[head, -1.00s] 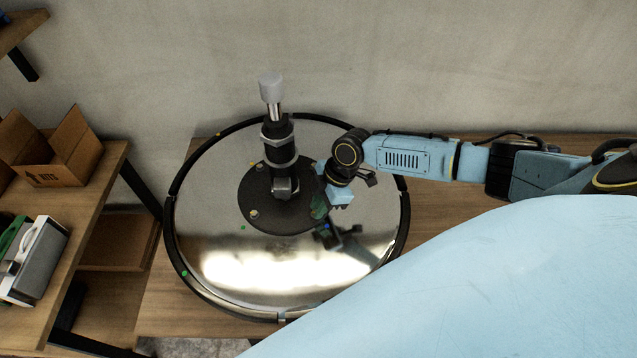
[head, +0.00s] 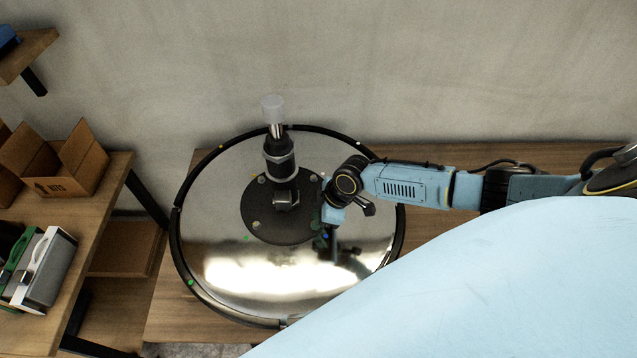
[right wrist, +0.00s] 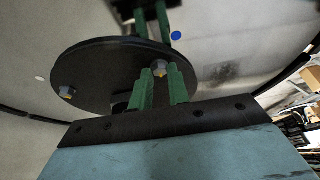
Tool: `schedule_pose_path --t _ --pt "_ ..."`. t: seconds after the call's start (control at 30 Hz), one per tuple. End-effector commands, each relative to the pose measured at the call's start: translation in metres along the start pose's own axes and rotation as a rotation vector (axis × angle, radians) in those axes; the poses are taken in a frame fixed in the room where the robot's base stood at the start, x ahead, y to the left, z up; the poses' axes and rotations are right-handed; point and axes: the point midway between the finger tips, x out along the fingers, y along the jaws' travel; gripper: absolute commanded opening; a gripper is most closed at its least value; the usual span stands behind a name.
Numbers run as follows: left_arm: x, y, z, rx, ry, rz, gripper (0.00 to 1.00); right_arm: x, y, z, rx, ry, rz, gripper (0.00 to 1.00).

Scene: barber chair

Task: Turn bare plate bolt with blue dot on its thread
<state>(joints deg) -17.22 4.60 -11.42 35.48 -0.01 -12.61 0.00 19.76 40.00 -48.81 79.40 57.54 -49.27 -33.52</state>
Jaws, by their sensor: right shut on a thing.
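The round black plate (head: 265,225) is fixed on the mirror-like disc (head: 230,260) of the chair base. My right gripper (head: 318,235) is at the plate's right front edge. In the right wrist view, its green fingers stand on either side of a bolt (right wrist: 160,68) near the plate's edge, shut on it. The gripped bolt is hidden in the head view. My left gripper is out of view.
Other plate bolts show at the upper left (head: 261,179) and lower left (head: 257,224). A black and chrome column (head: 280,155) rises from the plate. Green and yellow dots mark the disc and rim. A shelf with a cardboard box (head: 75,165) stands left.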

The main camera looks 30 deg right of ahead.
Motion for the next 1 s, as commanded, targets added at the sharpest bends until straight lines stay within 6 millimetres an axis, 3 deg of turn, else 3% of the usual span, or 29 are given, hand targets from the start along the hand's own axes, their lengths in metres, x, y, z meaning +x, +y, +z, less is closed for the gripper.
schedule_pose_path --t 0.17,0.2,0.33,0.73,1.0 --pt "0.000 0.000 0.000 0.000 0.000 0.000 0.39 -0.001 0.002 0.000 0.000 0.000 0.003 0.00" --pt "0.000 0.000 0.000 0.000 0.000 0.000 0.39 -0.001 0.002 0.000 0.000 0.000 0.003 0.23" --pt "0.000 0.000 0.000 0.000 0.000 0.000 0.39 -0.001 0.001 0.000 -0.001 0.000 0.002 0.39" --pt "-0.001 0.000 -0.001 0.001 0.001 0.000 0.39 -0.008 0.001 0.000 -0.003 0.001 0.001 0.39" --pt "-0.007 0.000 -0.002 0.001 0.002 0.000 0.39 -0.059 0.001 0.001 -0.005 -0.001 0.002 0.39"
